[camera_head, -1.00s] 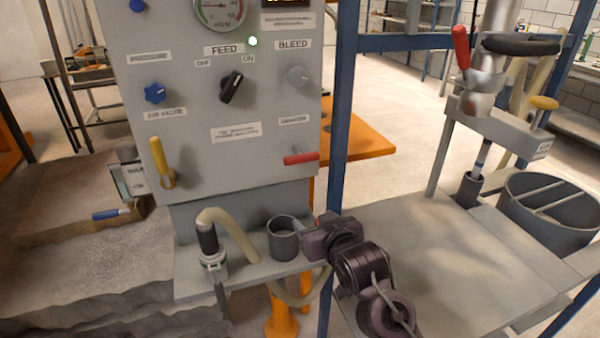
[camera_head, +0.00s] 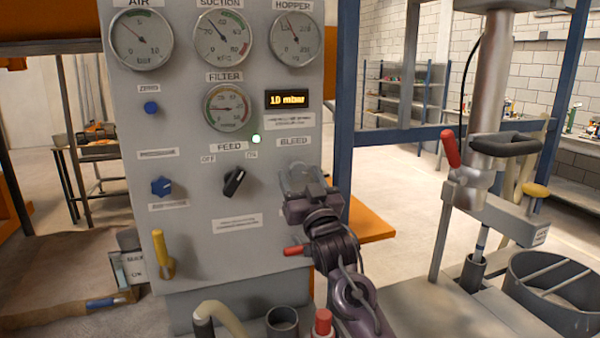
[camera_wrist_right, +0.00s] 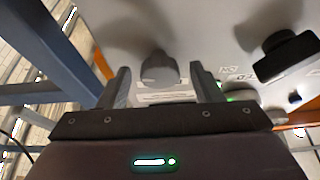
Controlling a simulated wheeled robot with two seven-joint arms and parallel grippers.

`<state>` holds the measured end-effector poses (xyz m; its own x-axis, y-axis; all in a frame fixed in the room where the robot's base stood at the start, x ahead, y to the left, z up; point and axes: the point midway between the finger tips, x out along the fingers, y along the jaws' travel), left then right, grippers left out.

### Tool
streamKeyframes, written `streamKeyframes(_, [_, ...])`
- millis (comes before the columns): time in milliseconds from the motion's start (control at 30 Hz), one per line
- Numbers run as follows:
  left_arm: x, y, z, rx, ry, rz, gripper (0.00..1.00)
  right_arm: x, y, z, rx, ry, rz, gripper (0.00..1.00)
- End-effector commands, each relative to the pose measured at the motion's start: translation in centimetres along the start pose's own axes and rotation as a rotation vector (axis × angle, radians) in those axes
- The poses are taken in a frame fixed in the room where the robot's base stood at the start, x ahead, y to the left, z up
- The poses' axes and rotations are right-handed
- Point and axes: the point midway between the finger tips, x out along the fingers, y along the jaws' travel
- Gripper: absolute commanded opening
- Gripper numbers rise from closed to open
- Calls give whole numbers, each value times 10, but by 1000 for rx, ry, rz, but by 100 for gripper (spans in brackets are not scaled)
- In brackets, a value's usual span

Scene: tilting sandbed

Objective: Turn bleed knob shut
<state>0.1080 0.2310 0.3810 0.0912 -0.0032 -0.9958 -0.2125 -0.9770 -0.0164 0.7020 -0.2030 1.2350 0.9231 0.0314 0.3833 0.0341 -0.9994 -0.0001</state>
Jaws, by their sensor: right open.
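The grey bleed knob (camera_wrist_right: 158,70) shows in the right wrist view on the panel, between and just beyond the two open fingers of my right gripper (camera_wrist_right: 165,85); neither finger visibly touches it. In the head view my right gripper (camera_head: 305,190) is raised in front of the panel (camera_head: 190,235) below the BLEED label (camera_head: 293,142), and it mostly covers the knob. The black feed knob (camera_head: 234,182) is left of it, with a green lamp (camera_head: 256,139) lit above. My left gripper is not in view.
A yellow lever (camera_head: 161,254) and a blue knob (camera_head: 161,186) are on the panel's left. A display (camera_head: 287,99) reads 10 mbar. A blue post (camera_head: 345,110) stands close on the right.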

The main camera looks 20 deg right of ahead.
Motion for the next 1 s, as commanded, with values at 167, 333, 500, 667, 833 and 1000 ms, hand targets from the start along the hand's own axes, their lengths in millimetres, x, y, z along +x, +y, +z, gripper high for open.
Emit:
streamKeyframes(167, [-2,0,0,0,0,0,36,6,0,0,0,0,-1,59])
streamKeyframes(333, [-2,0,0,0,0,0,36,6,0,1,0,-1,0,59])
streamKeyframes(500, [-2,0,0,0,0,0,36,6,0,1,0,-1,0,38])
streamKeyframes(667, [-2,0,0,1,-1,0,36,6,0,1,0,-1,0,17])
streamKeyframes(833, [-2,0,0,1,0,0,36,6,0,1,-6,-1,-3,15])
streamKeyframes(1000, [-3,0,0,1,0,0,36,6,1,1,-46,-2,-18,15])
